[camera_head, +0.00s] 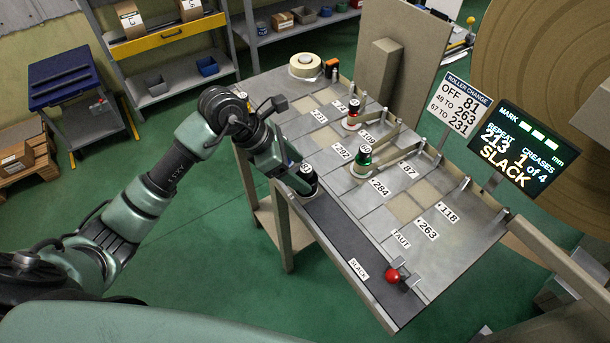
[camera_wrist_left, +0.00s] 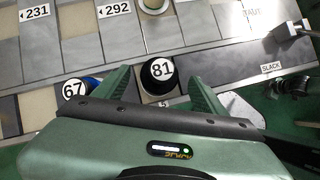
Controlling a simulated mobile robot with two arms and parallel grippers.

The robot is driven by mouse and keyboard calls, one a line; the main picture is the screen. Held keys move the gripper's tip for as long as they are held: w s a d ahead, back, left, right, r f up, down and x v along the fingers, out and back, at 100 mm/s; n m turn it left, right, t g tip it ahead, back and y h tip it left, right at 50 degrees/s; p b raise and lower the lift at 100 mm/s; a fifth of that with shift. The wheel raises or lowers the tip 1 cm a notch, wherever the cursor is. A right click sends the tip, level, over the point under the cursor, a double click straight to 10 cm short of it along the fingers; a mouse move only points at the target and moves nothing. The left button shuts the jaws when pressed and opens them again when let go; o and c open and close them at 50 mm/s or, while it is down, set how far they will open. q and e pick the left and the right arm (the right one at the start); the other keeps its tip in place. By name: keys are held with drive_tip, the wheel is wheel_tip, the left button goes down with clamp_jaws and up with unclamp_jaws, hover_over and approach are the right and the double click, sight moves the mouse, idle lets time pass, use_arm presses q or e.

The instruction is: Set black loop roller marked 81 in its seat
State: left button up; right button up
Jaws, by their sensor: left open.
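The black roller marked 81 (camera_head: 309,174) stands at the far end of the dark strip along the table's near-left edge. In the left wrist view the roller (camera_wrist_left: 159,78) shows its white top disc, between the two green fingers. My left gripper (camera_head: 300,184) is open around it; I cannot tell whether the fingers touch it. A blue roller marked 67 (camera_wrist_left: 77,90) is just outside the left finger in the wrist view. The table has labelled pale seats, such as 263 (camera_head: 428,230); no seat marked 81 shows clearly. My right gripper is out of view.
A green roller (camera_head: 362,163) and a red roller (camera_head: 352,118) stand by metal arms on the table. A red-knobbed lever (camera_head: 393,275) is at the front. A sign (camera_head: 466,101) reads OFF 81, 49 to 263, 67 to 231; a display (camera_head: 518,150) reads SLACK.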

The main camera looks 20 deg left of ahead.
use_arm(q)
drive_tip(key=b+v, duration=0.1)
drive_tip(key=v, duration=0.7)
drive_tip(key=shift+r, duration=0.15)
